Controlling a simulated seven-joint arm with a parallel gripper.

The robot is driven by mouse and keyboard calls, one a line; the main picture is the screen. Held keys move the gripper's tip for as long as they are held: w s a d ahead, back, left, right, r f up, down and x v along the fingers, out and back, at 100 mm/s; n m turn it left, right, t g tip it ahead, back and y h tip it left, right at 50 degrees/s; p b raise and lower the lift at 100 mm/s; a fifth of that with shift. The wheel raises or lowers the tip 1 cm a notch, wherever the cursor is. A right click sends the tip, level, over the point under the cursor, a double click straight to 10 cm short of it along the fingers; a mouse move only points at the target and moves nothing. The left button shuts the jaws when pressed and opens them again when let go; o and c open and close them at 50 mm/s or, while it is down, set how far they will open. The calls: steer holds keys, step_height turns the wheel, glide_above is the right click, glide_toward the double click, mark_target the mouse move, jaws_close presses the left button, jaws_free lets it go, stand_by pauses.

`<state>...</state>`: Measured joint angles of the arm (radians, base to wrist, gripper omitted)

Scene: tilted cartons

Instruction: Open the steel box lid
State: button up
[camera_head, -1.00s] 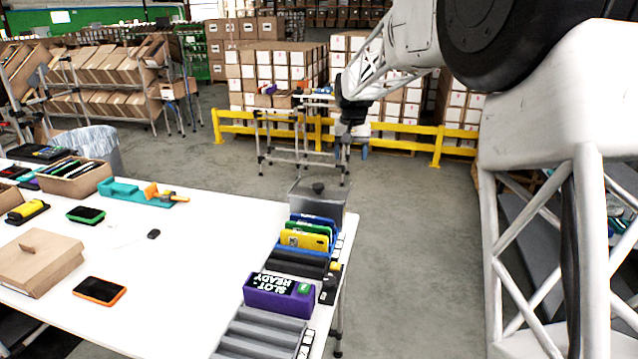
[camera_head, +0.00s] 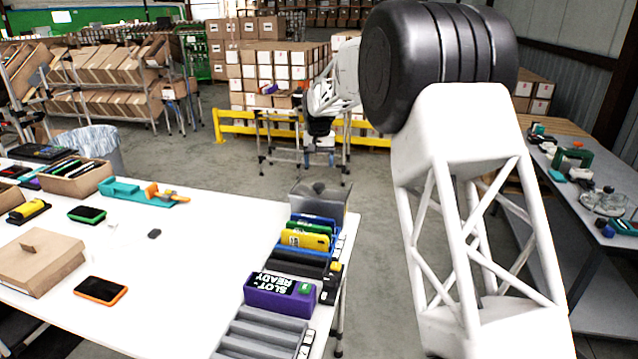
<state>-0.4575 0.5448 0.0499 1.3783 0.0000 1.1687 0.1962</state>
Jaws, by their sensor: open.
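The steel box (camera_head: 326,208) stands at the far right corner of the white table, behind a row of coloured cases. Its grey lid (camera_head: 301,187) carries a small dark knob (camera_head: 318,187) on top. I cannot clearly tell whether the lid lies flat or is slightly raised. My gripper (camera_head: 320,160) hangs from my arm above and behind the box in the picture. It is open, holds nothing that I can see, and appears apart from the knob. Its fingertips are small and hard to make out.
A rack with blue, green and yellow cases (camera_head: 304,239) stands just in front of the box. A purple "SLOT READY" unit (camera_head: 280,294) and grey slotted tray (camera_head: 258,334) are nearer. The table's middle (camera_head: 190,262) is mostly clear. A yellow rail (camera_head: 236,128) runs behind.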

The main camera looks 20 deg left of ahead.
mark_target(319, 184)
steer(key=shift+f, duration=0.15)
steer(key=shift+f, duration=3.75)
jaws_close()
steer(key=w, duration=0.6)
jaws_free()
steer(key=shift+r, duration=0.1)
